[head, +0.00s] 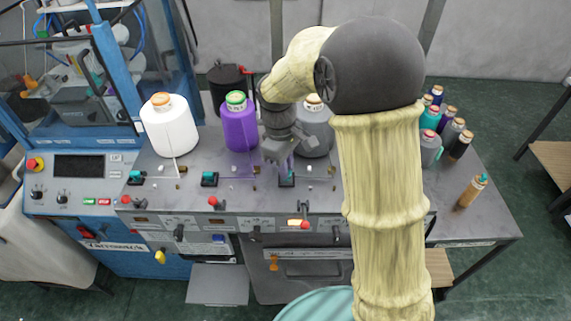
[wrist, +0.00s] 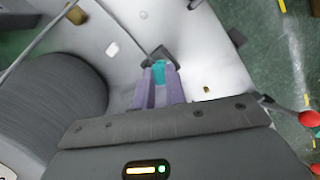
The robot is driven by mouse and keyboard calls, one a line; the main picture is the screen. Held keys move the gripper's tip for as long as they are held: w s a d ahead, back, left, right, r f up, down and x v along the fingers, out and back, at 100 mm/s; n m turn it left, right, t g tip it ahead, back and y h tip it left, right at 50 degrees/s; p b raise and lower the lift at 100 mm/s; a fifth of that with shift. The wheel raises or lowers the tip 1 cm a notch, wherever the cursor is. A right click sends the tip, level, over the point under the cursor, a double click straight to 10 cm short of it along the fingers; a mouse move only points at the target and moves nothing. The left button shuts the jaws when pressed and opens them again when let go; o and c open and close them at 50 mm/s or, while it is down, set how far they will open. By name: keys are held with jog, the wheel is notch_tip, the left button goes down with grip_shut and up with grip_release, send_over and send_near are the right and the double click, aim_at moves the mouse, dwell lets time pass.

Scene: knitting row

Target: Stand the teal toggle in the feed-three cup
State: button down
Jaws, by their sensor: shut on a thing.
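My gripper (head: 285,165) is low over the third station from the left, in front of the grey cone. In the wrist view its two pale purple fingers (wrist: 160,84) are shut on the teal toggle (wrist: 159,68). The dark cup (wrist: 154,56) shows right at the fingertips, around or just behind the toggle. In the head view this cup (head: 287,182) is a small dark block directly under the gripper, with a little teal showing. I cannot tell how deep the toggle sits in it. The fingers hide part of both.
Two more teal toggles stand in dark cups at the left (head: 136,177) and middle (head: 209,179) stations. White (head: 168,125), purple (head: 239,128) and grey (head: 314,132) yarn cones stand behind.

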jog(key=shift+f, duration=0.55)
jog(key=c, duration=1.4)
grip_release()
jog(key=shift+o, duration=0.2)
jog(key=shift+r+b, duration=0.1)
jog(key=shift+b, duration=0.2)
notch_tip(320, 180, up, 17)
jog(key=w+a+b, duration=0.1)
jog(key=b, duration=0.1)
jog(key=shift+w+a+b, duration=0.15)
jog(key=shift+a+b, duration=0.15)
jog(key=shift+b, duration=0.1)
